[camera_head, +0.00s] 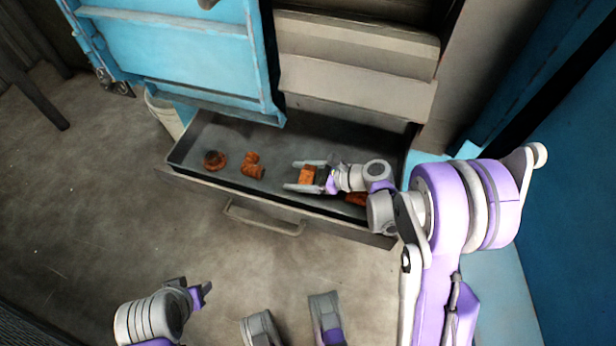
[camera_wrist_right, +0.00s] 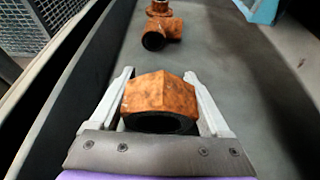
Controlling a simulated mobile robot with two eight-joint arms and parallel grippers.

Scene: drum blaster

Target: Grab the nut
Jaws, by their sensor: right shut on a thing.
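The nut (camera_head: 307,175), a rusty orange hexagonal piece, is in the open grey drawer (camera_head: 222,184). In the right wrist view the nut (camera_wrist_right: 160,95) sits between the two light fingers, its dark round opening facing the wrist. My right gripper (camera_head: 296,175) reaches into the drawer from the right and is shut on the nut; it also shows in the wrist view (camera_wrist_right: 162,103). My left gripper (camera_head: 194,292) is low at the left, outside the drawer, and its jaw state is unclear.
A rusty pipe fitting (camera_head: 253,165) and a round rusty piece (camera_head: 214,160) lie left of the nut in the drawer. Another orange piece (camera_head: 356,199) is partly hidden by my right wrist. The drawer handle (camera_head: 262,220) juts out in front. A pale bin (camera_head: 165,114) stands behind left.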

